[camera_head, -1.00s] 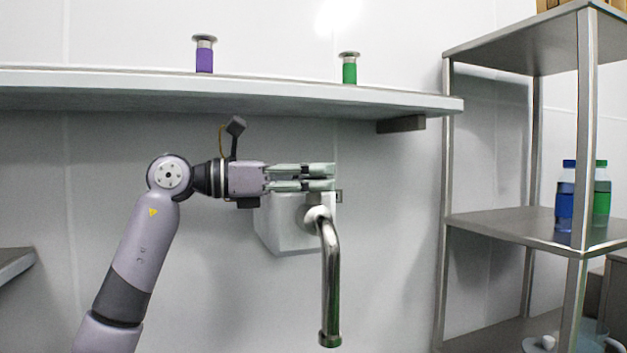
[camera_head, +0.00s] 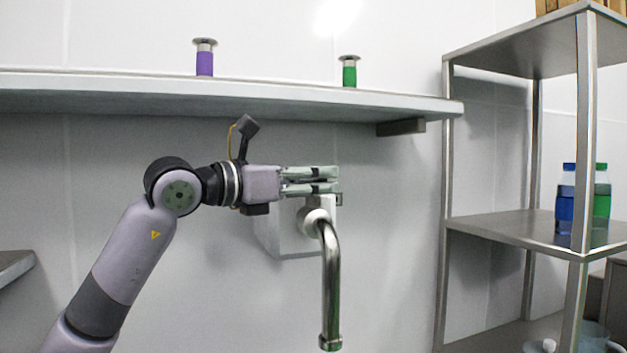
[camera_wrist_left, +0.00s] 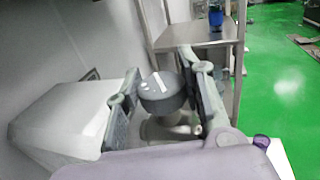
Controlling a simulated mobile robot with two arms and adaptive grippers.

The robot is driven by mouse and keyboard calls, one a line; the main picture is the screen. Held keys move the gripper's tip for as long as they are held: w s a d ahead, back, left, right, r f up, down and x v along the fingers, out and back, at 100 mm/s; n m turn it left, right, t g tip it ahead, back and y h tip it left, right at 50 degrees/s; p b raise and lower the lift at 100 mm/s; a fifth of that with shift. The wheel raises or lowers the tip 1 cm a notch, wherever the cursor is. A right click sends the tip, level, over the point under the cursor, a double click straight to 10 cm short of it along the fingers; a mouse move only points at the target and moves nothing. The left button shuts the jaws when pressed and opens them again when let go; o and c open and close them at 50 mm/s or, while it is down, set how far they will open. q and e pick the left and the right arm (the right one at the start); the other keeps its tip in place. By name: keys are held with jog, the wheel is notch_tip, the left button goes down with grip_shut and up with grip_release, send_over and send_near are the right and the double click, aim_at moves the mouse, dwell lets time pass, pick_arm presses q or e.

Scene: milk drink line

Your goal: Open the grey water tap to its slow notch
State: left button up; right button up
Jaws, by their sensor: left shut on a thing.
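The tap's curved metal spout (camera_head: 330,285) comes out of a white wall box (camera_head: 290,240) and hangs down below my left gripper (camera_head: 338,180). In the left wrist view, the round grey tap knob (camera_wrist_left: 162,92) with a white mark on top sits between the two fingers of my left gripper (camera_wrist_left: 160,85). The gripper is shut on the knob. In the head view the fingers lie across the top of the box and hide most of the knob. The spout's mouth (camera_head: 330,343) points down. My right gripper is not in view.
A wall shelf (camera_head: 230,98) above my left arm carries a purple item (camera_head: 204,62) and a green item (camera_head: 349,73). A metal rack (camera_head: 500,226) at the right holds a blue bottle (camera_head: 566,200) and a green bottle (camera_head: 602,202).

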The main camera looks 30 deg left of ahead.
pick_arm(q)
jog(key=o, duration=1.2)
jog(key=shift+c, duration=0.2)
jog(key=v, duration=1.2)
